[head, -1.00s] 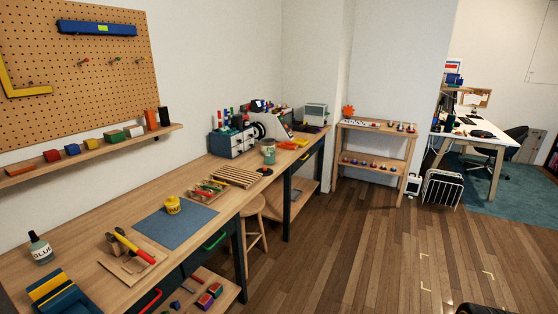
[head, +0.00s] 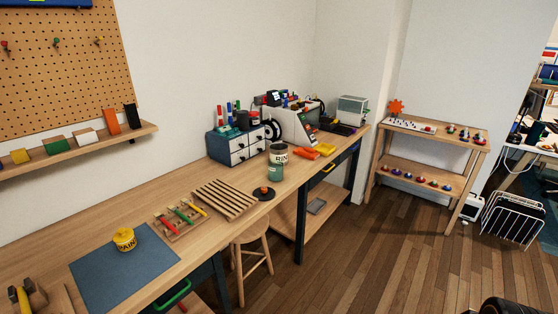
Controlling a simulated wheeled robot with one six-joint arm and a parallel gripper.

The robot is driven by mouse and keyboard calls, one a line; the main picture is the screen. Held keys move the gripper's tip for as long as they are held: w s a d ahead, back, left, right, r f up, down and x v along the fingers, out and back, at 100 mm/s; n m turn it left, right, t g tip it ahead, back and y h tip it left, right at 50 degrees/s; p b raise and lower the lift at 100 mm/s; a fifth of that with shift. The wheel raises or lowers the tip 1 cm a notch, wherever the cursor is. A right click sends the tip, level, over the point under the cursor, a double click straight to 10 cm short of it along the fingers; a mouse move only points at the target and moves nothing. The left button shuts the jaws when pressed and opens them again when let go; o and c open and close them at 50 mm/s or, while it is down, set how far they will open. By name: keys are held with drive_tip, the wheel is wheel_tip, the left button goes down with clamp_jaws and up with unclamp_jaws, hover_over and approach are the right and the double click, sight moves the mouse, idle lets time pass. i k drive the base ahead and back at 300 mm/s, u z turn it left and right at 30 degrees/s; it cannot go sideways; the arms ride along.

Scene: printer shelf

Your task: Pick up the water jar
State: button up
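The likely water jar (head: 278,168) is a greenish-grey jar with a pale label reading "RIN...". It stands upright on the wooden workbench (head: 190,190), near its front edge, right of a slatted wooden rack. A round dark lid-like disc with a red knob (head: 264,192) lies on the bench just in front of it. My gripper is not seen; only a dark rounded part shows at the bottom right edge, and I cannot tell what it is.
A drawer box (head: 235,145) and a printer-like machine (head: 295,125) stand behind the jar. Orange and yellow items (head: 315,151) lie to its right. A wooden stool (head: 250,240) is under the bench edge.

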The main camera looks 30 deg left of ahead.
sight(276, 170)
drive_tip(key=u, duration=0.35)
drive_tip(key=i, duration=1.35)
drive_tip(key=u, duration=1.75)
drive_tip(key=i, duration=1)
drive_tip(key=u, duration=1.1)
